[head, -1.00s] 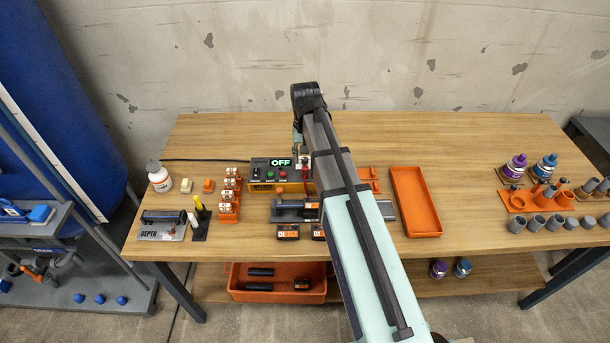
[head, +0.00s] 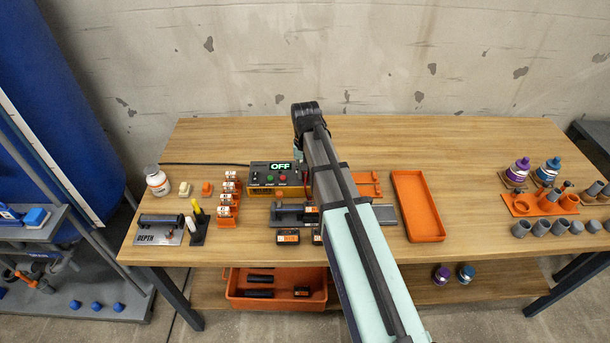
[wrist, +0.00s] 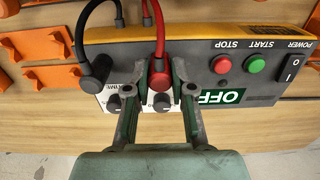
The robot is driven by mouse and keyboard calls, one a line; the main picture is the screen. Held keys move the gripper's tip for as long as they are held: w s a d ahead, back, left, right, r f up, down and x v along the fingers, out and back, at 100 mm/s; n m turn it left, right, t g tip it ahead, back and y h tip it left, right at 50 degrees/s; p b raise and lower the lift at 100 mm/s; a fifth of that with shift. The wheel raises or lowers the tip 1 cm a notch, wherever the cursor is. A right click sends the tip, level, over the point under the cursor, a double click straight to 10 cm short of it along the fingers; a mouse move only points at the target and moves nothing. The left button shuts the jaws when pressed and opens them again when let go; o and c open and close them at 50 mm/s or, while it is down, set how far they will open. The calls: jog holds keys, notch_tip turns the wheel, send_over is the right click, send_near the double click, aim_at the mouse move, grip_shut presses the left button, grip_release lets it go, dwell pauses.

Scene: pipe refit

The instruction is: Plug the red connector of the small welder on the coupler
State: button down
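The small welder (head: 275,178) is an orange and grey box at the back of the bench, its display reading OFF. In the wrist view its panel (wrist: 262,75) appears upside down. The red connector (wrist: 159,76), on a red cable, is at the panel between the fingers of my gripper (wrist: 160,88). One finger is on each side of it; whether the pads press on it I cannot tell. The black connector (wrist: 93,74) sits at the panel beside it. I cannot pick out the coupler surely.
A grey clamp fixture (head: 290,215) lies in front of the welder, partly behind my arm. Orange clips (head: 228,200) stand left of it, an orange tray (head: 416,205) right. Orange holders (wrist: 30,45) show in the wrist view.

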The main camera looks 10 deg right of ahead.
jog(key=shift+r, duration=0.1)
dwell(0.4)
jog(key=shift+r+p, duration=1.3)
jog(key=shift+r, duration=0.25)
jog(key=shift+r+p, duration=0.7)
jog(key=shift+r, duration=0.25)
